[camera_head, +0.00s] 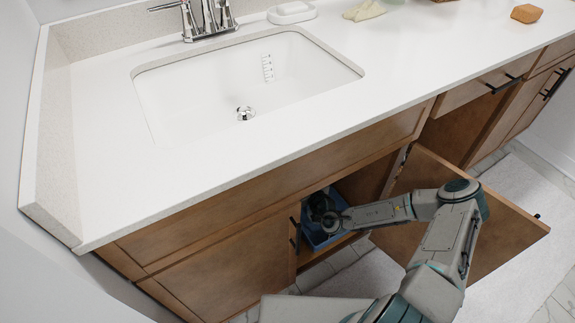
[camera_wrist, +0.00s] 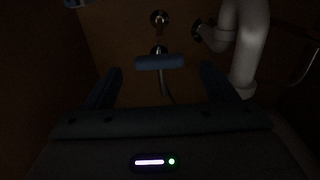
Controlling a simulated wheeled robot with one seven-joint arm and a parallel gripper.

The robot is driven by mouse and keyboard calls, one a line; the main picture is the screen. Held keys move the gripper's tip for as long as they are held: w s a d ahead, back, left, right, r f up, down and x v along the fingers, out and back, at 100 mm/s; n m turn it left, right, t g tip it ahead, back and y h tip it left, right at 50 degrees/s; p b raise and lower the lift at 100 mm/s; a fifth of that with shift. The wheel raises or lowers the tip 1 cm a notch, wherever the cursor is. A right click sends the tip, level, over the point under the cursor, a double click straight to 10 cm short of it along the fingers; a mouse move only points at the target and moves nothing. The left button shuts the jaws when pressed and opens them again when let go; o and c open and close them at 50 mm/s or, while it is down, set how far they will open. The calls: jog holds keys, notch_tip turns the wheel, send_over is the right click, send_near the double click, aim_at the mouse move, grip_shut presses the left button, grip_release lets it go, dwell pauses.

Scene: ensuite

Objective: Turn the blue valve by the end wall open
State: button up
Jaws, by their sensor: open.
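A blue valve handle (camera_wrist: 160,62) lies crosswise in the middle of the wrist view, in front of a round metal fitting on the cabinet's back wall. A thin hose hangs below it. My gripper (camera_wrist: 161,68) is open, with one dark finger on each side of the handle. The fingers look apart from the handle, but how far it lies beyond their tips is hard to tell. In the head view, my gripper (camera_head: 322,207) reaches into the dark sink cabinet, and the valve is hidden there.
A white drain pipe (camera_wrist: 249,45) stands right of the valve. A blue object (camera_wrist: 75,3) shows at the top left edge. A blue box-like object (camera_head: 318,238) is in the cabinet opening. The open door (camera_head: 510,222) stands beside my arm; the countertop (camera_head: 400,100) is above.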

jog(key=b+x, duration=0.1)
jog(key=x, duration=0.5)
jog(key=shift+w+a, duration=0.15)
jog(key=shift+w, duration=0.05)
